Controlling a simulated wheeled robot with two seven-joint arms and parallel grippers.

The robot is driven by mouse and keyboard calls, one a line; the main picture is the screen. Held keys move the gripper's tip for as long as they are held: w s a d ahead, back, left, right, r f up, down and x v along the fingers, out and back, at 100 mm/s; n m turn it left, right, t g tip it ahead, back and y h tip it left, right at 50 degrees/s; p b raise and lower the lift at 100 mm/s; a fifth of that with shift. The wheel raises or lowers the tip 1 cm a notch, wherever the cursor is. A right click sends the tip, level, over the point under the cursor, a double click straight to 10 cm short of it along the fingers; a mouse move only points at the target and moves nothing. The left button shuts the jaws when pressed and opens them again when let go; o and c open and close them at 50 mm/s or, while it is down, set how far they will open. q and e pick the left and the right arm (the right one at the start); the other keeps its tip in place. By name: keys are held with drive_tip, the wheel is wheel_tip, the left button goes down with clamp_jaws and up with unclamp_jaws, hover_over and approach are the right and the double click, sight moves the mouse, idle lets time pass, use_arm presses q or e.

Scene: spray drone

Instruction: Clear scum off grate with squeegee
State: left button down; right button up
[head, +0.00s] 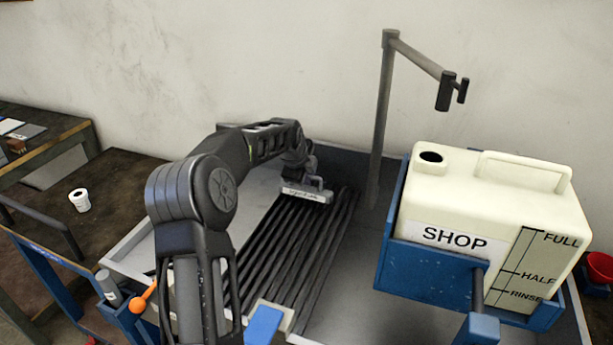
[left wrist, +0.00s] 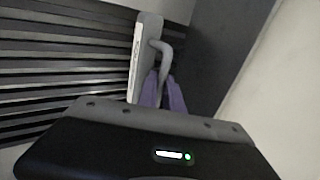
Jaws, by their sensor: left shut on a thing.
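The grate (head: 290,255) is a set of dark parallel bars in the grey tray of the bench. It also shows in the left wrist view (left wrist: 70,75). My left arm reaches over it from the left. My left gripper (head: 312,182) is shut on the squeegee (head: 305,194), a pale head with a grey looped handle, at the far end of the grate. In the left wrist view the squeegee (left wrist: 138,55) stands across the bar ends, with purple-grey finger parts at its handle. Whether it touches the bars I cannot tell. No scum can be made out. My right gripper is not in view.
A large cream jug (head: 480,200) marked SHOP sits in a blue holder (head: 430,272) right of the grate. A grey post (head: 382,120) with an overhanging arm rises behind. An orange ball knob (head: 138,306) is at the front left. A white cup (head: 80,200) stands on the left table.

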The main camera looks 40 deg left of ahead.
sight(320, 178)
use_arm(q)
drive_tip(key=shift+f, duration=0.1)
drive_tip(key=shift+w+d, duration=0.2)
drive_tip(key=shift+d, duration=0.25)
drive_tip(key=shift+w+d+b, duration=0.25)
drive_tip(key=shift+d, duration=0.5)
drive_tip(key=shift+w+d+b, duration=0.2)
drive_tip(key=shift+d, duration=0.5)
drive_tip(key=shift+w, duration=0.25)
drive_tip(key=shift+w+a+p, duration=0.15)
drive_tip(key=shift+p, duration=0.15)
